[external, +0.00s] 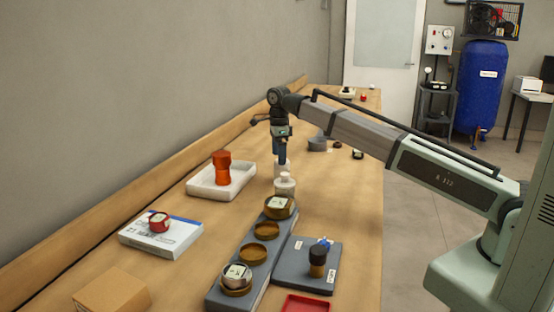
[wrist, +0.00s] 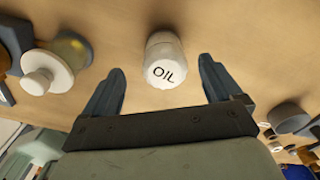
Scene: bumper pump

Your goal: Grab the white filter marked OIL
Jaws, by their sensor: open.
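The white filter marked OIL (wrist: 165,62) stands on the wooden bench in the wrist view, its black lettering facing the camera. In the external view the white filter (external: 281,169) shows only partly, just below my gripper. My gripper (external: 281,155) points down over it. In the wrist view my gripper (wrist: 160,88) is open, with one dark finger to each side of the filter and visible gaps between. The fingers do not appear to touch it.
A white knobbed piece (external: 285,184) stands close in front of the filter; it also shows in the wrist view (wrist: 47,72). A grey rack with brown rings (external: 249,253), a white tray with an orange part (external: 224,181) and a grey cup (external: 317,144) are nearby.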

